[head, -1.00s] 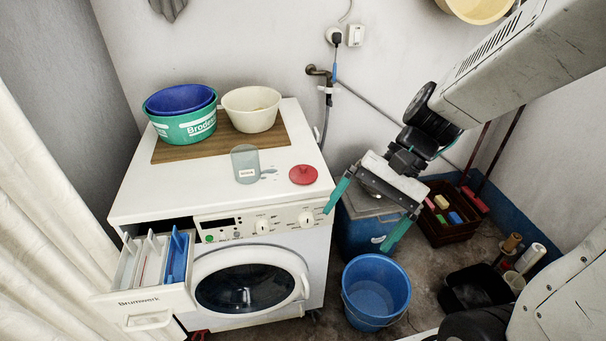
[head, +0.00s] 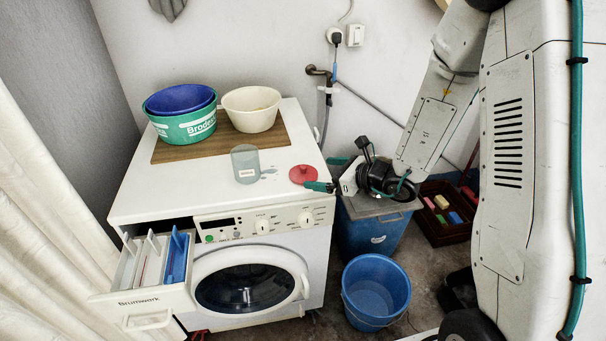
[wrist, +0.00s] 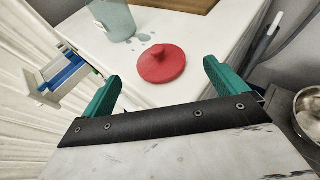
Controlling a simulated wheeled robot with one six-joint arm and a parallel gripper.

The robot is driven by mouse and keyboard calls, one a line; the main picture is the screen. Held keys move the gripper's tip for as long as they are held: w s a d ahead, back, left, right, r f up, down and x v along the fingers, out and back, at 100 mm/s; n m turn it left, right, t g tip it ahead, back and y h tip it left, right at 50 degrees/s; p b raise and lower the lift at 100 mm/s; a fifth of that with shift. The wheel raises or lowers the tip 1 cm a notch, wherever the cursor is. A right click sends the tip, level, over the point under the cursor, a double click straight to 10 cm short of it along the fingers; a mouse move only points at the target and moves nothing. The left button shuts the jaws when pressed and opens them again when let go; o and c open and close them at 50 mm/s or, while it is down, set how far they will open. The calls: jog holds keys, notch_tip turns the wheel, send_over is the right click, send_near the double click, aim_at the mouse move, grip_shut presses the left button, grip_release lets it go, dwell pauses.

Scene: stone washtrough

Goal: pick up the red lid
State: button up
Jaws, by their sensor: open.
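The red lid (head: 303,174) lies flat, knob up, near the right edge of the white washing machine top (head: 140,192). In the wrist view the lid (wrist: 162,64) lies ahead of and between my two green fingers, not touching them. My gripper (head: 327,173) is at the machine's right edge, just right of the lid, with its fingers pointing left. In the wrist view my gripper (wrist: 160,84) is open and empty. In the head view one finger reaches close to the lid's right side and may hide a little of its rim.
A translucent cup (head: 245,165) stands left of the lid beside a small wet patch. Green and blue basins (head: 187,127) and a cream bowl (head: 252,110) stand on a wooden board behind. The detergent drawer (head: 148,280) is pulled out. A blue bucket (head: 375,290) stands on the floor.

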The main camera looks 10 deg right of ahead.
aim_at(305, 170)
jog(key=x, duration=0.5)
jog(key=shift+w+a, duration=0.25)
jog(key=shift+a, duration=0.05)
jog(key=c, duration=1)
